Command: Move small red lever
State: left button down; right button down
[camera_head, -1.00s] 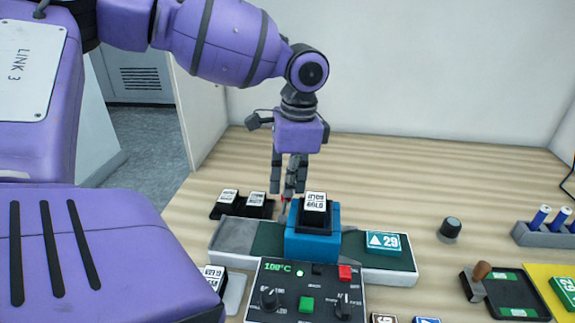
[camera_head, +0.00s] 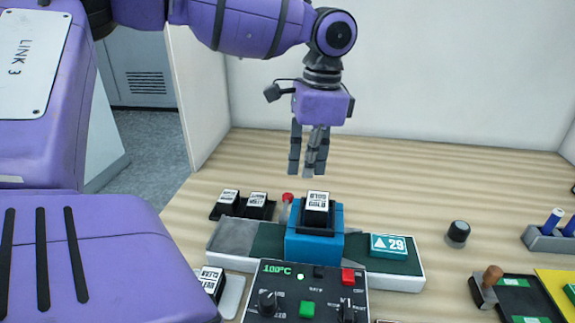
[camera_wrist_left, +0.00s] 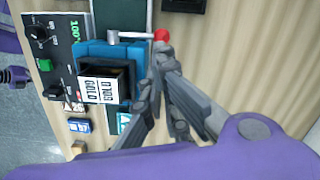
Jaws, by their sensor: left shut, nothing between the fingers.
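The small red lever (camera_head: 287,198) has a round red knob and stands at the left rear side of the blue laminating unit (camera_head: 330,246). In the left wrist view its red knob (camera_wrist_left: 161,35) sits at the end of a pale metal rod, just beyond my fingertips. My left gripper (camera_head: 308,174) is shut and empty, raised above and behind the blue unit, to the right of the knob and apart from it. In the left wrist view the gripper (camera_wrist_left: 160,52) points toward the knob. My right gripper is not in view.
A roll box labelled gold (camera_head: 316,204) sits in the blue unit. A control panel (camera_head: 300,292) showing 100°C is in front. A teal card marked 29 (camera_head: 389,246) lies on the strip to the right. Black holders (camera_head: 229,208) stand left. Open table lies behind.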

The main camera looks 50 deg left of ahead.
pick_arm(q)
notch_tip(320, 180, up, 9)
jog(key=shift+w+d, duration=0.3)
jog(key=shift+w, duration=0.05)
dwell(0.5)
